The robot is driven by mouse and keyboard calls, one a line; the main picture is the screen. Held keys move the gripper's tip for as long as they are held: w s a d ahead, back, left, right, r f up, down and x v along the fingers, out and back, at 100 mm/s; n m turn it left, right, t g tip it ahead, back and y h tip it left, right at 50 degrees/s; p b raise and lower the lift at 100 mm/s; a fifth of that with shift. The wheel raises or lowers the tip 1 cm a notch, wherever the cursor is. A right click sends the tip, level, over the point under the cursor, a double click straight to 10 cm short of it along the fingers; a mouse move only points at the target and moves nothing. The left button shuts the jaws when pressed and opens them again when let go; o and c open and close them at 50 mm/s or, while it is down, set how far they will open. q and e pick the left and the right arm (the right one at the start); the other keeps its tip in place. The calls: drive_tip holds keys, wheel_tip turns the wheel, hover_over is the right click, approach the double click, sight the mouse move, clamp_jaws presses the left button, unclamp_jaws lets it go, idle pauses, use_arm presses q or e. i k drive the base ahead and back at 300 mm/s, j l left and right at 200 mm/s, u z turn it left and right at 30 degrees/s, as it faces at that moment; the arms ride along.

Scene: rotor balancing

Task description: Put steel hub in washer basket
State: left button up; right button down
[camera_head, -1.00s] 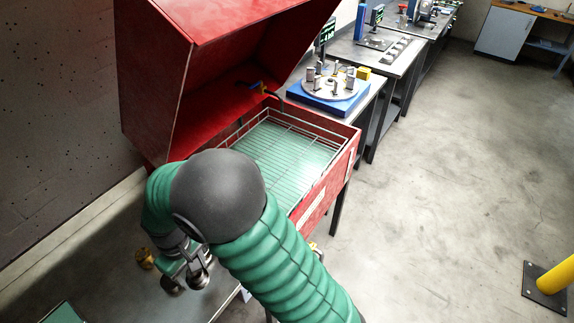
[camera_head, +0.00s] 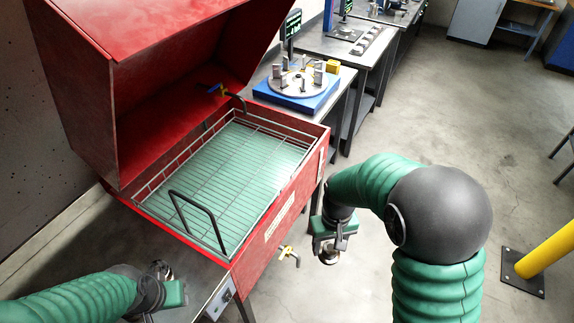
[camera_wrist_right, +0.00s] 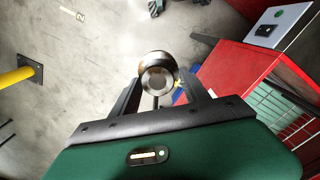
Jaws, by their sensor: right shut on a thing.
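The steel hub (camera_wrist_right: 158,74) is a round, shiny ring-like piece with a central bore, held between the fingers in the right wrist view. In the head view the hub (camera_head: 329,258) hangs below my right gripper (camera_head: 328,243), which is shut on it. They appear right of the red washer, outside its front wall. The washer basket (camera_head: 262,204) is a wire basket with a raised handle, inside the open washer, and looks empty. My left gripper (camera_head: 165,278) is at the lower left, near the washer's near corner; its finger gap is unclear.
The red washer's lid (camera_head: 150,40) stands open above the basket's back left. The washer's front wall (camera_head: 275,215) lies between basket and hub. A blue fixture (camera_head: 298,98) with a disc stands on the bench beyond. A yellow post (camera_head: 550,245) rises at right.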

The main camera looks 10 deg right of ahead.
sight(239, 192)
drive_tip(key=i+l+z, duration=0.1)
drive_tip(key=z, duration=0.25)
drive_tip(key=i+l+z, duration=0.1)
drive_tip(key=z, duration=0.25)
drive_tip(key=i+u, duration=0.15)
drive_tip(key=u, duration=0.3)
drive_tip(key=i+u, duration=0.1)
drive_tip(key=u, duration=0.3)
drive_tip(key=i+l+u, duration=0.1)
drive_tip(key=u, duration=0.35)
drive_tip(key=i+l+u, duration=0.1)
drive_tip(key=u, duration=0.35)
drive_tip(key=i+l+u, duration=0.1)
drive_tip(key=u, duration=0.35)
